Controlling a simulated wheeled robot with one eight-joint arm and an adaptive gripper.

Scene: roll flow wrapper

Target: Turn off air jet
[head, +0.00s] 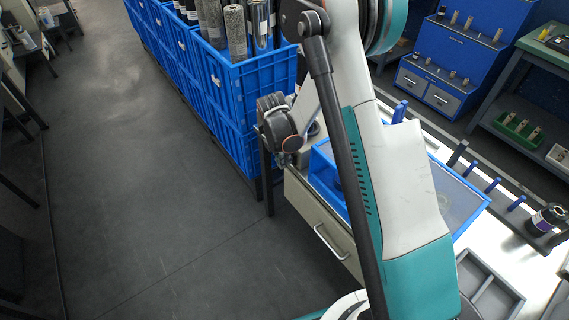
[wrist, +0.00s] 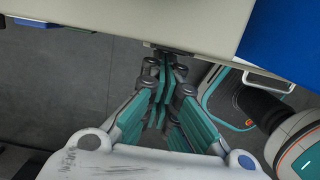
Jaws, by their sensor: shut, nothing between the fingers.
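In the wrist view my gripper (wrist: 166,68) is shut and empty. Its teal-padded fingers point up the picture to the underside of a pale bench edge (wrist: 120,18). A small dark part (wrist: 176,50) sits under that edge at the fingertips; I cannot tell whether the fingers touch it or what it is. I cannot make out an air jet or its control for certain in either view. In the head view my arm hides the fingers.
A workbench with a drawer (head: 318,222), a blue tray (head: 462,203) and a grey compartment tray (head: 490,289) stands at the right. Blue crates (head: 222,92) holding rolls stand behind. The floor at left is clear.

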